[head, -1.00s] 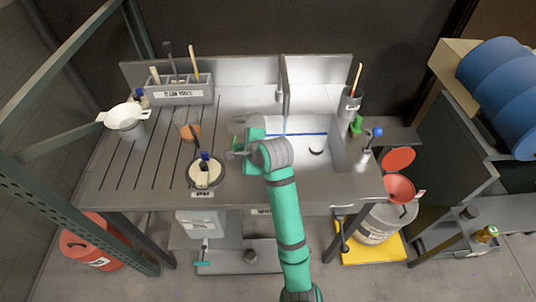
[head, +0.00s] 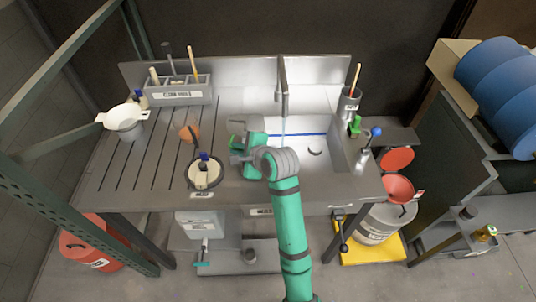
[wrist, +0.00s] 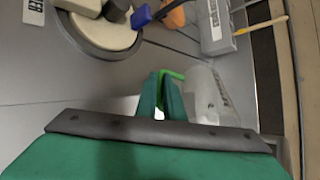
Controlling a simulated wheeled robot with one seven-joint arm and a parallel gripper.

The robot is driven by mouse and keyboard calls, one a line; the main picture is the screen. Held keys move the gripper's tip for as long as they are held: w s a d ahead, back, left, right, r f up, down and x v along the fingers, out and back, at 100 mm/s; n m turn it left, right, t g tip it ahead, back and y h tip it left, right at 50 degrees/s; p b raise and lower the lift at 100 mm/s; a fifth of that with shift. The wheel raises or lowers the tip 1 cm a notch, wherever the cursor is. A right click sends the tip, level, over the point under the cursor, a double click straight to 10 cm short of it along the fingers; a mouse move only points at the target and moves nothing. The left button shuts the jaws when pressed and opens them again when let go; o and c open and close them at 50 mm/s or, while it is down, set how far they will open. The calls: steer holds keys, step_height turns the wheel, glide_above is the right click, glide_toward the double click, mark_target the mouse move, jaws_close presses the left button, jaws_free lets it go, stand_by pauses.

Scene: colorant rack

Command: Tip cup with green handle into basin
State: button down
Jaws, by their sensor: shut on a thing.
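My gripper (wrist: 163,100) is shut on the green handle (wrist: 173,74) of a translucent, pale cup (wrist: 207,97) in the wrist view. The cup lies just right of the fingers and appears tilted there; its contents cannot be made out. In the head view my gripper (head: 236,150) is at the left edge of the basin, over the counter side, and the cup is mostly hidden by my arm. The steel basin (head: 338,172) is sunk in the right part of the counter, with a blue line along its back and a small dark crescent inside.
A round container with a pale top (head: 205,174) stands left of my gripper, an orange item (head: 189,132) behind it. A grey tool holder (head: 180,95) stands at the back left, a white bowl (head: 125,114) at far left. A tap (head: 283,85) rises behind the basin.

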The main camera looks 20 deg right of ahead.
steer(key=shift+d+f+t, duration=0.15)
steer(key=shift+d+t, duration=0.15)
